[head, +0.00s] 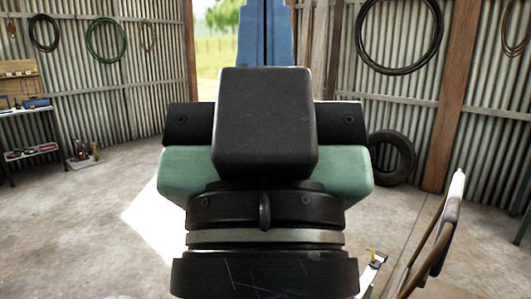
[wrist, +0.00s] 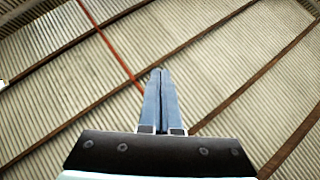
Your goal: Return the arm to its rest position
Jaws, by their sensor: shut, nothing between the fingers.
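My gripper (head: 265,32) stands upright in the middle of the head view, with its blue fingers pointing up past the top edge. Its black and green housing fills the centre and hides what lies behind it. In the wrist view my gripper (wrist: 160,76) shows its two blue fingers side by side, touching at the tips. It is shut with nothing between the fingers.
A shelf unit (head: 35,152) with tools stands at the left wall. A tyre (head: 391,158) leans at the back right wall. A chair (head: 433,235) is at the near right. Hoses hang on the walls.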

